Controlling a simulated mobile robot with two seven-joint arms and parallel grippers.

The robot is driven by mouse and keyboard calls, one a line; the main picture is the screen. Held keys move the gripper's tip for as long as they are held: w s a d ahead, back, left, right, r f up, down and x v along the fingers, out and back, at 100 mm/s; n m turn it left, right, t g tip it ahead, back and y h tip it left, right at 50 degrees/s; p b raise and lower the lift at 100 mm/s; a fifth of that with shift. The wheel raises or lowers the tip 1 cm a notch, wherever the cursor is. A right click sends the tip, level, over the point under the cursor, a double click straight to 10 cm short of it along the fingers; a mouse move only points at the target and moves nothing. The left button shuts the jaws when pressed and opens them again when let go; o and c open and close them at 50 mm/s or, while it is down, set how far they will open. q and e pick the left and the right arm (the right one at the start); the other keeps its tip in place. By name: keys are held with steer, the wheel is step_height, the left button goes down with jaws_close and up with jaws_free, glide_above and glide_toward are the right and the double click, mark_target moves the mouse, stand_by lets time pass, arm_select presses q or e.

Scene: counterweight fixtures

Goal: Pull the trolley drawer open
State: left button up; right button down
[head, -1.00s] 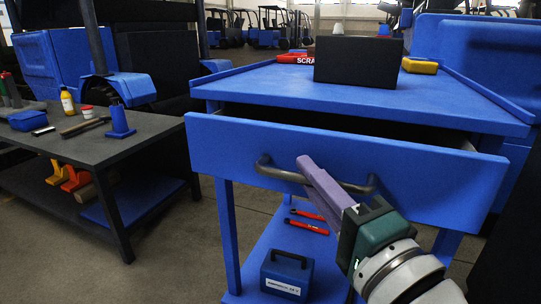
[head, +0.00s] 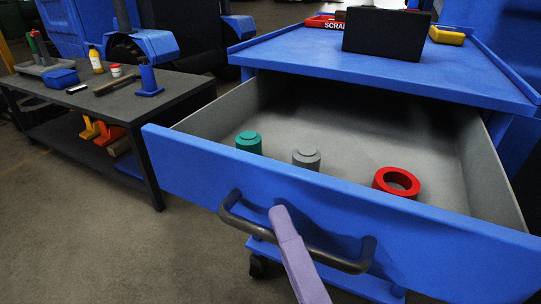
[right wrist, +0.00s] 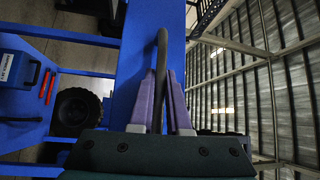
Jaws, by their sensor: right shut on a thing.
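The blue trolley (head: 400,72) has its drawer (head: 340,213) pulled well out, with the grey inside showing. A dark bar handle (head: 345,262) runs across the drawer front. My right gripper (head: 283,222) is shut on the handle, near its middle; only its purple finger shows in the head view. In the right wrist view both purple fingers (right wrist: 166,92) stand on either side of the handle (right wrist: 161,60). In the drawer are a green cylinder (head: 249,142), a grey cylinder (head: 306,158) and a red ring (head: 397,182). My left gripper is not in view.
A black box (head: 387,31), a red tray (head: 325,22) and a yellow case (head: 447,35) are on the trolley top. A dark workbench (head: 130,99) with bottles and tools stands at the left. Floor between bench and drawer is clear.

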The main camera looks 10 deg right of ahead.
stand_by(0.3)
steer(key=c, duration=0.9)
jaws_free()
steer(key=v, duration=1)
steer(key=shift+p, duration=0.4)
